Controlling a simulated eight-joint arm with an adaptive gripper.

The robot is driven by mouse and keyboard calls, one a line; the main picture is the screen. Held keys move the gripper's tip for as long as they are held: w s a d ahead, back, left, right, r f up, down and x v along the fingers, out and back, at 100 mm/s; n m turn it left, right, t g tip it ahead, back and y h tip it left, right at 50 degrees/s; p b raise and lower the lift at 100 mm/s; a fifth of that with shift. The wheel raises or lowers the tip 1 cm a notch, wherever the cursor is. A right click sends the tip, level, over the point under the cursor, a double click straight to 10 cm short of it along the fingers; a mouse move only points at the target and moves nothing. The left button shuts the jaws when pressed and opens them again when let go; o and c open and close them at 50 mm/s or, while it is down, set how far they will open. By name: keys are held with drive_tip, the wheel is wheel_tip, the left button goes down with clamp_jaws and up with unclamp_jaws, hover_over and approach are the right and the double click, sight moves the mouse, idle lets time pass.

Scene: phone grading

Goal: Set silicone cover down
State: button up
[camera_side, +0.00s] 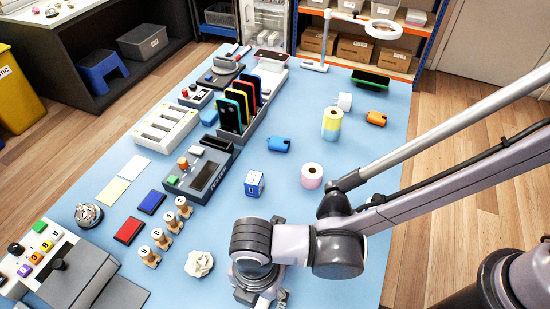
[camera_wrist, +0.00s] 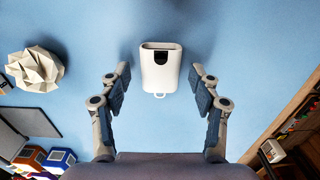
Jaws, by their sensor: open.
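A white silicone cover (camera_wrist: 160,75) with a dark opening at its top and a small loop below is in the middle of the wrist view. It appears to rest on the blue mat (camera_wrist: 225,50). My gripper (camera_wrist: 160,82) is open, one finger on each side of the cover with a clear gap to both. A blue cover (camera_side: 278,144) and an orange cover (camera_side: 376,118) lie farther back.
A crumpled paper ball (camera_side: 199,263) lies left of my gripper. Several numbered wooden stamps (camera_side: 149,257), a red ink pad (camera_side: 129,230) and a blue-and-white cube (camera_side: 254,183) are nearby. A pink-and-white roll (camera_side: 312,175) stands behind.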

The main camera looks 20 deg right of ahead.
wheel_tip(320, 180, up, 11)
drive_tip(key=w+d+r+m+y, duration=0.1)
drive_tip(key=w+d+r+m, duration=0.4)
drive_tip(key=d, duration=0.3)
drive_tip(key=w+d+r+m+t, duration=0.1)
drive_tip(key=w+d+m, duration=0.25)
drive_tip(key=d, duration=0.25)
drive_tip(key=w+d+r+m+t, duration=0.1)
drive_tip(key=w+d+m+t, duration=0.1)
drive_tip(key=w+d+m, duration=0.3)
drive_tip(key=s+d+m+t, duration=0.2)
drive_tip(key=d+m, duration=0.4)
drive_tip(key=d, duration=0.5)
drive_tip(key=s+d+m+t+h, duration=0.1)
drive_tip(key=s+d+m+t, duration=0.1)
drive_tip(key=d+m, duration=0.5)
drive_tip(key=d, duration=0.5)
drive_tip(key=shift+s+d+f, duration=0.15)
drive_tip(key=shift+s+f, duration=0.15)
drive_tip(key=shift+f, duration=0.1)
